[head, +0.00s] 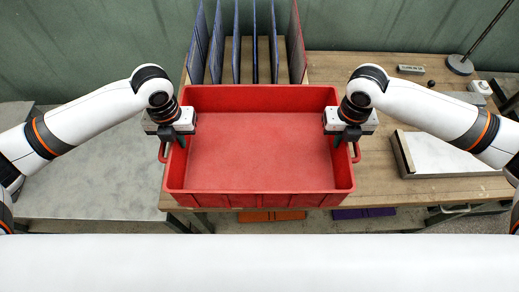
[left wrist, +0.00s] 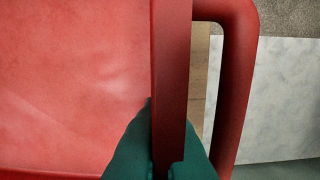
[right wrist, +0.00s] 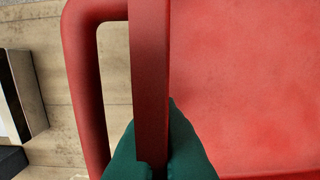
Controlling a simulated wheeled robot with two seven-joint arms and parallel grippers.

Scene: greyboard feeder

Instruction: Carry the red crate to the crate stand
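The red crate (head: 262,150) is empty and sits level in the middle of the head view, in front of my body. My left gripper (head: 174,141) is at its left side wall and my right gripper (head: 346,140) at its right side wall. In the left wrist view the green fingers straddle the crate wall (left wrist: 170,70), beside a loop handle (left wrist: 238,80). The right wrist view shows the same grip on the opposite wall (right wrist: 150,75). Both look shut on the crate. Its underside is hidden, so I cannot tell whether it touches the wooden table (head: 385,190). I cannot surely identify the crate stand.
Upright blue and red boards (head: 236,45) stand in a row behind the crate. A white-topped block (head: 450,153) lies on the table to the right, with a lamp base (head: 460,65) behind. A grey surface (head: 90,165) at the left is clear. Orange pieces (head: 270,216) show below the table.

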